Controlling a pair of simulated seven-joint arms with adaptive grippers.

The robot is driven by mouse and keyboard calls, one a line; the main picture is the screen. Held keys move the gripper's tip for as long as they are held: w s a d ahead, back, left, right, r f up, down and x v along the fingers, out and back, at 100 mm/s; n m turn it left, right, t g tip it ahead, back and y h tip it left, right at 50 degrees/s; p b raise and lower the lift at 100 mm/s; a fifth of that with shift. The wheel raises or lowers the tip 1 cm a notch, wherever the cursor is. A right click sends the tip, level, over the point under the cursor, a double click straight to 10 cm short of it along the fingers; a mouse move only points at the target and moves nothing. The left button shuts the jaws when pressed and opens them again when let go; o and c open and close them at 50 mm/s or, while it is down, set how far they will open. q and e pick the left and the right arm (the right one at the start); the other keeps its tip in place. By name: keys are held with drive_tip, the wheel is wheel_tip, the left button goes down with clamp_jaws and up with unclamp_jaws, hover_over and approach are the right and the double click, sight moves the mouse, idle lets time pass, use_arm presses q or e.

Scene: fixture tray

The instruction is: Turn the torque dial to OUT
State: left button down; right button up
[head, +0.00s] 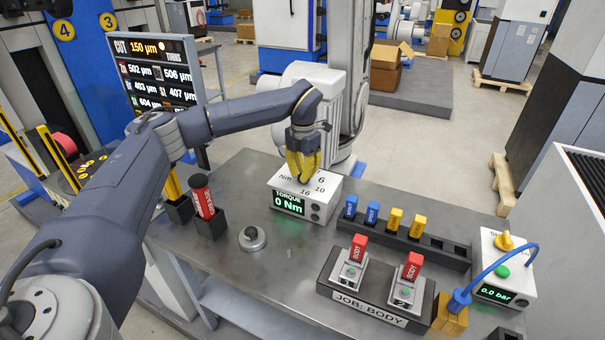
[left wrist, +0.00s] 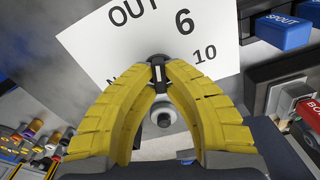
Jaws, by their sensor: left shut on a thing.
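The white torque box (head: 290,203) stands near the middle of the bench, and its green display reads "TORQUE 0 Nm". Its top carries the marks OUT, 6, 10 and 16, some partly hidden. My left gripper (head: 304,178) points down onto the box top, its yellow fingers shut on the torque dial. In the left wrist view the dark dial (left wrist: 158,75) shows between the fingertips with a pale line on it. The OUT mark lies up and left of the dial; 6 and 10 lie to its right. Which mark the line points at I cannot tell. My right gripper is out of view.
A red-and-black tool (head: 204,200) stands in a black holder left of the box. A round grey button (head: 252,238) is in front. A rack (head: 440,247) with blue and yellow blocks, the JOB: BODY fixture (head: 370,305) and a pressure box (head: 505,270) fill the right side.

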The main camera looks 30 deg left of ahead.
use_arm(q)
drive_tip(key=shift+n, duration=1.6)
drive_tip(key=c, duration=1.5)
unclamp_jaws()
drive_tip(key=shift+o, duration=0.2)
wheel_tip(320, 180, up, 12)
